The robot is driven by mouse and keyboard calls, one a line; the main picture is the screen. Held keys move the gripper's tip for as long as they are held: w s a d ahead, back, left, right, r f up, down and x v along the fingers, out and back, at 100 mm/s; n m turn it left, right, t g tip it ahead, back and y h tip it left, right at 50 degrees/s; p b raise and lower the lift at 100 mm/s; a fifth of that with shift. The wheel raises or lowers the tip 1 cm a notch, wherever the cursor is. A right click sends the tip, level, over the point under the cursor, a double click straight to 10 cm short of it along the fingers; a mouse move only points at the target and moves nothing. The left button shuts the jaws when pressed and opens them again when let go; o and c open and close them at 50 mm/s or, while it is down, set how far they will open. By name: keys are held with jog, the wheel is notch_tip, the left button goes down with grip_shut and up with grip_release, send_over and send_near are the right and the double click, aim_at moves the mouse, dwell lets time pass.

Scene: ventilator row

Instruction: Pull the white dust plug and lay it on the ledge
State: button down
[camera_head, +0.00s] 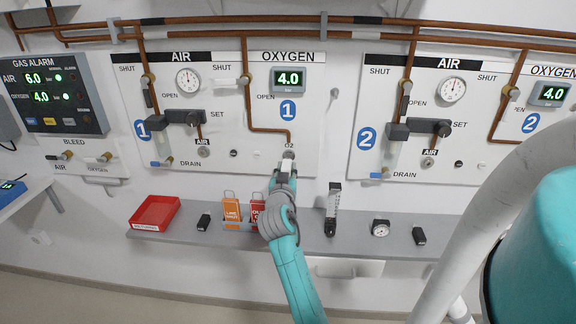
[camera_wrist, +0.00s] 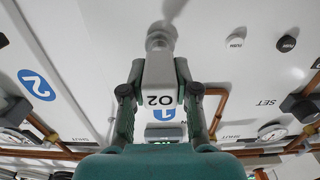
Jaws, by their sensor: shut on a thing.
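The small white dust plug (camera_head: 288,154) is at the tip of my gripper (camera_head: 286,165), just below the O2 label on the first oxygen panel (camera_head: 310,110). My gripper is shut on it. The grey ledge (camera_head: 275,234) runs along the wall below.
Bare ledge shows between the flowmeter and the gauge. Copper pipes and valves sit above.

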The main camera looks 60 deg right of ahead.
jog(key=shift+s+a, duration=0.25)
jog(key=shift+a, duration=0.4)
dwell(0.7)
jog(key=v, duration=0.6)
jog(key=shift+s+a, duration=0.15)
jog(key=shift+a, duration=0.2)
dwell(1.1)
dwell(0.3)
